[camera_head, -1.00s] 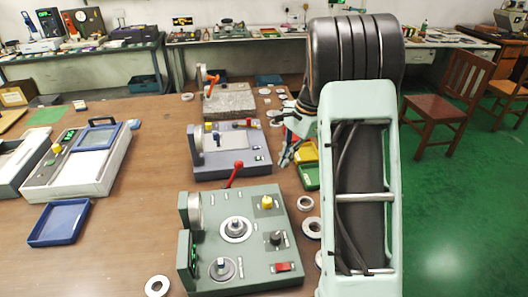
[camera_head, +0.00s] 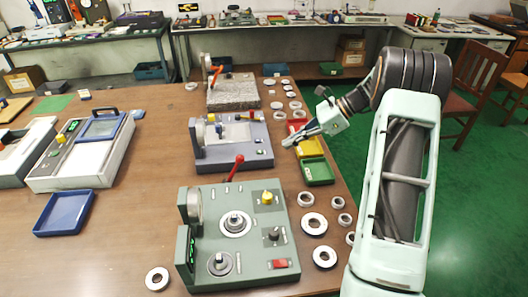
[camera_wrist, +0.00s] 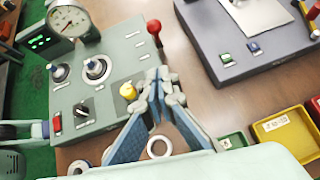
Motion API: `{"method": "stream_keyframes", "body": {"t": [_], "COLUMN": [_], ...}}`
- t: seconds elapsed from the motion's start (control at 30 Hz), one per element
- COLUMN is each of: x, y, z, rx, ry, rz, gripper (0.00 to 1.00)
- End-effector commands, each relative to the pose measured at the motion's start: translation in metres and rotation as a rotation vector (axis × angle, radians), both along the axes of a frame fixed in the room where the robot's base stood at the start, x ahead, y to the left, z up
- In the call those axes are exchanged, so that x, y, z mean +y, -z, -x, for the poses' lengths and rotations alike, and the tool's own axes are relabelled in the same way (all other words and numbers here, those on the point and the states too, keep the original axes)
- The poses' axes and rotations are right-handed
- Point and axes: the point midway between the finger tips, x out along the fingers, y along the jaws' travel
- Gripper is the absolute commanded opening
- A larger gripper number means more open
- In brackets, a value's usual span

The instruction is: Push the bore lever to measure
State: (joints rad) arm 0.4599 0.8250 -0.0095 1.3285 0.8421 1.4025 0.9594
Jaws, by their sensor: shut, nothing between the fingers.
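The green measuring station (camera_head: 258,255) stands at the near middle of the table, with a dial gauge and a green display on its left. A lever with a red knob (camera_head: 239,159) rises from its far edge; the red knob also shows in the wrist view (camera_wrist: 154,26). Its top carries a yellow knob (camera_head: 267,197), a black knob (camera_head: 274,233) and a red switch (camera_head: 280,264). My gripper (camera_head: 288,141) is shut and empty, above the table right of the grey-blue station. In the wrist view its fingertips (camera_wrist: 160,84) appear close to the yellow knob, apart from the red knob.
The grey-blue station (camera_head: 232,150) and a granite-based station (camera_head: 234,92) with an orange-red lever (camera_head: 216,75) stand behind. Yellow (camera_head: 309,148) and green (camera_head: 319,171) trays and several metal rings (camera_head: 314,223) line the right edge. A blue tray (camera_head: 64,213) lies left.

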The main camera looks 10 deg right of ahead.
Motion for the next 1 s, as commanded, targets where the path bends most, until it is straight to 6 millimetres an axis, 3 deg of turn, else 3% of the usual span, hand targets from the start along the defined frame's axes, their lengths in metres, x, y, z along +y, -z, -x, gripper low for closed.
{"method": "stream_keyframes", "body": {"t": [0.53, 0.73, 1.0], "x": [0.077, 0.104, 0.113], "y": [0.065, 0.059, 0.060], "z": [-0.012, -0.018, -0.020], "rx": [0.004, 0.000, -0.001], "ry": [-0.003, -0.004, -0.001], "rz": [-0.001, 0.001, 0.001], "gripper": [0.00, 0.00, 0.00]}}
